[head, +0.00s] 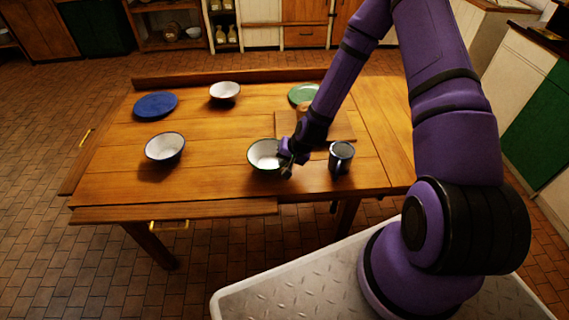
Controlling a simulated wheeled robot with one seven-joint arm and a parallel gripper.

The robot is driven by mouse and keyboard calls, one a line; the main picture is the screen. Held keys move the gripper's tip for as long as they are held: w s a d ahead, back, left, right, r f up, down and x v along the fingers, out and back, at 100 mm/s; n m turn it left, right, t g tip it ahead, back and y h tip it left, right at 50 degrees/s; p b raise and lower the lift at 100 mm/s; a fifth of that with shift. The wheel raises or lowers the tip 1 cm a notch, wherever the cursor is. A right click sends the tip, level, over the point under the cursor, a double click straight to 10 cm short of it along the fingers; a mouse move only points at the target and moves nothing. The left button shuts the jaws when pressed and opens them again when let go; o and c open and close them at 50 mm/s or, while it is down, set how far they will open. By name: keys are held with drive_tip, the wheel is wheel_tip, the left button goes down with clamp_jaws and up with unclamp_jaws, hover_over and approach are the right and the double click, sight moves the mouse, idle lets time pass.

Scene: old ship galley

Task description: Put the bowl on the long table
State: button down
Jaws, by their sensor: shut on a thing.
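The long wooden table (215,190) stands in front of me in the head view. A white bowl with a dark rim (262,153) is near the middle of its front part. My gripper (284,166) is shut on the right side of this bowl's rim. I cannot tell whether the bowl touches the table or is held just above it. Two similar bowls are also on the table, one at the front left (165,148) and one at the back (225,91). My gripper's fingertips are small and partly hidden by my wrist.
A grey mug (341,157) stands just right of my gripper. A wooden board (340,127) lies behind it, partly hidden by my arm. A green plate (303,94) and a blue plate (156,105) are farther back. The table is clear between the front-left bowl and the held one.

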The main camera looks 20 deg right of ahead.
drive_tip(key=shift+f, duration=0.85)
drive_tip(key=c, duration=1.5)
unclamp_jaws()
drive_tip(key=shift+f, duration=0.1)
